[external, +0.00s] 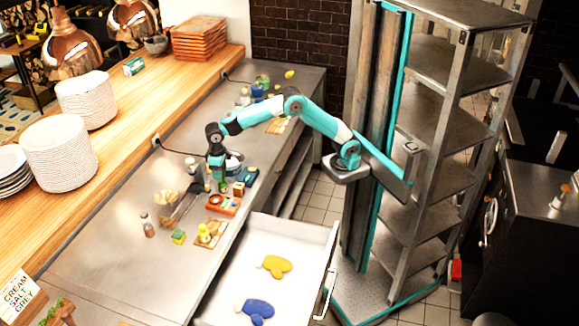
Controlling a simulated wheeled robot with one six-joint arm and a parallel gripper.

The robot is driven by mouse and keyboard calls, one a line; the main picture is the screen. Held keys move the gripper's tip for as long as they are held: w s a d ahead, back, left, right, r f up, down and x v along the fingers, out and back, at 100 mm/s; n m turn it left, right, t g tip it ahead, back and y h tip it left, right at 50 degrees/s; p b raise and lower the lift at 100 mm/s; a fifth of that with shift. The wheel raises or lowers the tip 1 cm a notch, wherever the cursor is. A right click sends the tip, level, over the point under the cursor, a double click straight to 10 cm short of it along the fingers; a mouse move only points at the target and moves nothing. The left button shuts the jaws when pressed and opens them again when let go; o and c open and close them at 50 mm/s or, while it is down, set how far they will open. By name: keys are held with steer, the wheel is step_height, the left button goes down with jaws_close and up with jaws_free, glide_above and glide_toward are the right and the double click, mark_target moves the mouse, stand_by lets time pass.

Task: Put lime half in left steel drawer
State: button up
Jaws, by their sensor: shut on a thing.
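My gripper (217,167) is at the end of the teal and white arm, low over the steel counter among small items. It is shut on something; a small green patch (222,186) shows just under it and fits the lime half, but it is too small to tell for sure. The steel drawer (226,288) stands pulled out at the front of the counter, below and right of my gripper. A yellow mitt (276,265) and a blue mitt (257,309) lie inside it, with bare floor around them.
An orange tray (223,206), a clear container (176,212), a green and yellow sponge (178,237), a bottle (148,225) and a small board with yellow items (210,233) crowd the counter near my gripper. Plate stacks (58,155) stand on the wooden ledge. The counter's front left is clear.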

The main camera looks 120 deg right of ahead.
steer(key=a+f+n, duration=0.1)
steer(key=a, duration=0.2)
steer(key=w+a+f+n+b, duration=0.1)
steer(key=a, duration=0.6)
steer(key=shift+w+a+f+n+b, duration=0.15)
steer(key=shift+w+f+n+b, duration=0.2)
steer(key=shift+f+n, duration=0.05)
steer(key=a+f+n+b, duration=0.3)
steer(key=a+n, duration=0.1)
steer(key=a, duration=1)
steer(key=n+b, duration=0.5)
steer(key=n, duration=0.2)
glide_above(290, 297)
step_height(290, 297, down, 19)
steer(key=shift+f, duration=2.6)
steer(key=shift+o, duration=1)
steer(key=shift+f, duration=0.15)
steer(key=o, duration=0.4)
steer(key=shift+o, duration=0.2)
